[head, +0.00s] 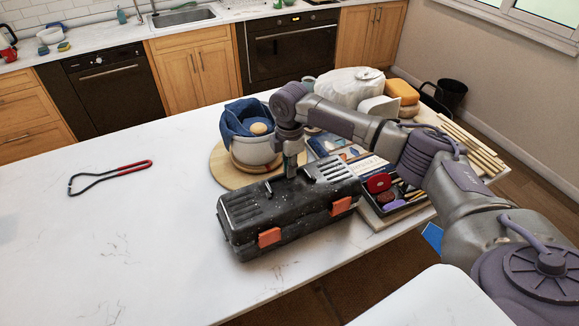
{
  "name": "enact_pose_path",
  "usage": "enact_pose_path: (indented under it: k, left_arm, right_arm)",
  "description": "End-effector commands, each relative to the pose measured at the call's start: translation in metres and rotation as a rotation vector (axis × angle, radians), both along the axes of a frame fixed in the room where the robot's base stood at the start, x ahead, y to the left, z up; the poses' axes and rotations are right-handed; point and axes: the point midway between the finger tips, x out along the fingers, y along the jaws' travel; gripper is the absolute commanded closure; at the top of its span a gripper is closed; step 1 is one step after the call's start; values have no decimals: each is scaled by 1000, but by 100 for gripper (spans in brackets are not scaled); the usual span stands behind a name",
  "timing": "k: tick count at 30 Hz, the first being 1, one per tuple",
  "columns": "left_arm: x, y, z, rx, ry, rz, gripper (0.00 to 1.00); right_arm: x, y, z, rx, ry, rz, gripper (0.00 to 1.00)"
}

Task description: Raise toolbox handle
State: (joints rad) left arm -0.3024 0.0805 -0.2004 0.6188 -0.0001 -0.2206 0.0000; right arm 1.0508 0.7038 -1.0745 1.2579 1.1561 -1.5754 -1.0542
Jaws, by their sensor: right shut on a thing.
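The black toolbox (248,222) with orange latches stands on the white countertop, its lid shut. My right gripper (291,174) points down at the middle of the toolbox lid and is shut on the toolbox handle. The handle is mostly hidden by the fingers, so how far it stands up from the lid is hard to tell. The toolbox rests on the counter. My left gripper is not in view.
Behind the toolbox are a pot with a blue cloth (241,121) on a round wooden board (219,168). A tray of small tools (405,207) is close on the right. A red-handled wire tool (135,166) lies left. The counter's left is mostly clear.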

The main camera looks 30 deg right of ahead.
Motion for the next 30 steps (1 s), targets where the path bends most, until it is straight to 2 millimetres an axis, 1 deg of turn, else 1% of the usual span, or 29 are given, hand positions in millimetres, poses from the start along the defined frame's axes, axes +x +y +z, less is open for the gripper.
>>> enact_pose_path:
  k: [8, 14, 19, 26, 30]
  left_arm:
    - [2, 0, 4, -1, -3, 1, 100]
    - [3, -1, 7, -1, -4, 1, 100]
    - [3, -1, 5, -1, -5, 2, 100]
    - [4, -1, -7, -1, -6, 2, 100]
    - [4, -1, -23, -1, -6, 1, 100]
  right_arm:
    - [-3, 0, 4, -2, -86, 0, 100]
    - [-9, 0, 9, -9, -231, 0, 100]
    - [-15, 0, 14, -16, -389, 1, 100]
    - [-24, 1, 17, -26, -608, 2, 100]
    - [-30, 2, 17, -30, -741, 2, 100]
